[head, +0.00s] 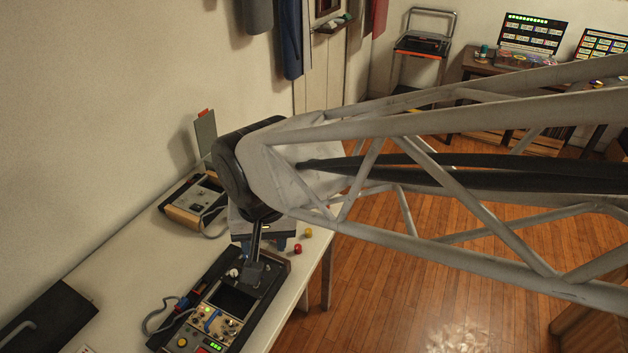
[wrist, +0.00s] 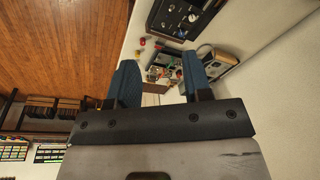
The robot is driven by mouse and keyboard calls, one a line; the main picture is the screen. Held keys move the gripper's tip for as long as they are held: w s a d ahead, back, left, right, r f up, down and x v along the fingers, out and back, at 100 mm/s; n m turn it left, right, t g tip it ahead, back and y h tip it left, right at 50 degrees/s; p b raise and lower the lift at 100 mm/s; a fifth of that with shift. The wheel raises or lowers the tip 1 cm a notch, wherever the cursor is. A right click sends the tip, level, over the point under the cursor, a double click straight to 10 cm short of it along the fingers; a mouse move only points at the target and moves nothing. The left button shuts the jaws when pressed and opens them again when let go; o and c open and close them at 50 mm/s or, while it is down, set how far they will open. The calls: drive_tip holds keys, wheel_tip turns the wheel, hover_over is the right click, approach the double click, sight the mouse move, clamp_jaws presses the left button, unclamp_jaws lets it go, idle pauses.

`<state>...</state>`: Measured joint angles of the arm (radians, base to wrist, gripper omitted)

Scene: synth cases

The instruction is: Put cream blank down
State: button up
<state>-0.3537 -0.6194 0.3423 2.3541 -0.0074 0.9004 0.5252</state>
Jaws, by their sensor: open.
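My gripper (head: 264,245) hangs at the end of the arm over the white table, past the near dark case (head: 220,310). In the wrist view its two blue fingers (wrist: 160,62) stand wide apart, with no object visibly held between them. Through the gap I see a small panel of modules (wrist: 166,68) farther off on the table. The near case holds cream panels with knobs, green lights and a dark bare bay (head: 233,298). I cannot single out the cream blank in either view; the arm and gripper hide part of the table.
A wood-sided device (head: 195,200) stands near the wall. A red ball (head: 298,248) and a yellow ball (head: 308,233) lie near the table's right edge. A black case (head: 47,320) is at the lower left. The table (head: 125,250) between is mostly bare.

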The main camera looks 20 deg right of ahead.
drive_tip(key=s+d+r+n, duration=0.1)
drive_tip(key=s+d, duration=0.1)
drive_tip(key=d, duration=0.4)
drive_tip(key=s+d+r, duration=0.2)
drive_tip(key=d, duration=0.4)
drive_tip(key=shift+d+r+n+t+h, duration=0.3)
drive_tip(key=shift+d+n+t+h, duration=0.05)
drive_tip(key=shift+n+t+h, duration=0.05)
drive_tip(key=shift+o, duration=0.4)
drive_tip(key=shift+w+a, duration=0.1)
